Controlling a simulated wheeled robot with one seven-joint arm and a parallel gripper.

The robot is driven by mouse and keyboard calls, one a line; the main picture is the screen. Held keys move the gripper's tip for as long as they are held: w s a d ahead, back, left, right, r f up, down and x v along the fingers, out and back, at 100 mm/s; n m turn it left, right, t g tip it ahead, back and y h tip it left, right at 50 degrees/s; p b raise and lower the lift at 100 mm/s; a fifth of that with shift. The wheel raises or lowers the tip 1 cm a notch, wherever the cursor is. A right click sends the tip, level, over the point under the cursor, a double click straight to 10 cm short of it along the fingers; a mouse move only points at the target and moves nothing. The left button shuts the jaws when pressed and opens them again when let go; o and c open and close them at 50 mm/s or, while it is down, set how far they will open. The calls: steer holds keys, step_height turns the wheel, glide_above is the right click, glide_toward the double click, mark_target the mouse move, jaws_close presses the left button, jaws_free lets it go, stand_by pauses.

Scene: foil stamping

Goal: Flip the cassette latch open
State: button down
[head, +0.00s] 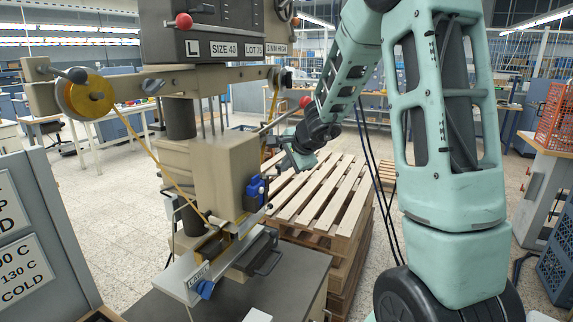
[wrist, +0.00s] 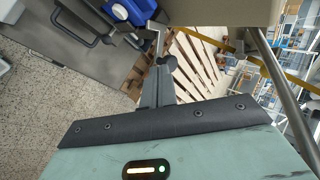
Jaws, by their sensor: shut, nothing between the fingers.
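The foil stamping machine has a beige head block (head: 225,172) with a blue fitting (head: 256,190) on its right side. A blue knob (head: 205,289) sits low at the front, beside a small lettered plate. I cannot tell which part is the cassette latch. My gripper (head: 288,150) is shut and empty, to the right of the head block and above the blue fitting, apart from it. In the wrist view my gripper's fingers (wrist: 165,62) point toward a thin metal rod, with the blue fitting (wrist: 130,10) beyond at the upper left.
A gold foil roll (head: 88,95) hangs at the left on a beige crossbar, its strip running down to the head. Wooden pallets (head: 325,190) are stacked behind the machine. A grey cabinet with temperature labels (head: 30,240) stands at the front left. A dark handle (head: 265,262) sticks out low.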

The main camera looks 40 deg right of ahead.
steer(key=shift+w+d+n+y, duration=0.2)
steer(key=shift+d+n+y, duration=0.35)
steer(key=shift+n, duration=0.35)
steer(key=w+d+n+y+b, duration=0.1)
steer(key=n+y, duration=0.1)
steer(key=w+d+n+g+y+b, duration=0.1)
steer(key=n+y, duration=0.1)
steer(key=n, duration=0.1)
steer(key=w+d+n+y+b, duration=0.1)
steer(key=w+n+y+b, duration=0.1)
steer(key=n, duration=0.1)
steer(key=shift+g, duration=0.4)
steer(key=shift+a, duration=0.1)
steer(key=shift+s+a+b, duration=0.3)
steer(key=shift+a+b, duration=0.15)
steer(key=shift+a, duration=0.2)
